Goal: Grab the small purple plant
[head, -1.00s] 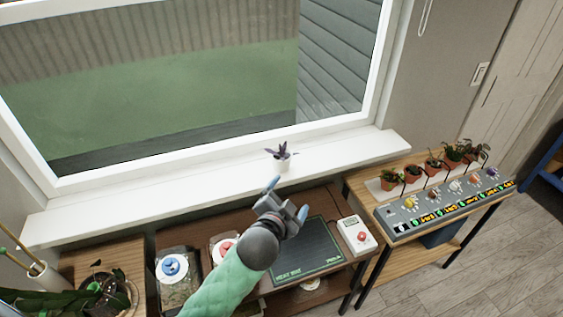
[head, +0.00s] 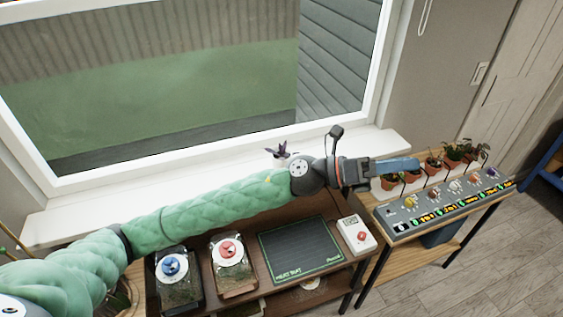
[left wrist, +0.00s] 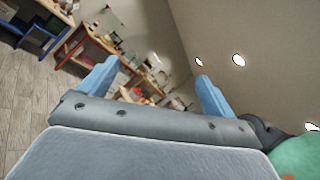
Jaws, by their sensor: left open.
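The small purple plant (head: 280,149) stands on the white windowsill in the head view. My left gripper (head: 412,165) is to the right of the plant, pointing right, in front of the potted plants on the side table. In the left wrist view the two blue fingers of my left gripper (left wrist: 155,92) are spread apart with nothing between them. My right gripper is in neither view.
A row of small potted plants (head: 453,153) stands behind a grey panel (head: 440,207) at right. The brown table holds a dark heat mat (head: 300,249), a white box with a red button (head: 357,236), and red-topped (head: 229,251) and blue-topped (head: 172,266) containers. The windowsill (head: 130,203) is mostly clear.

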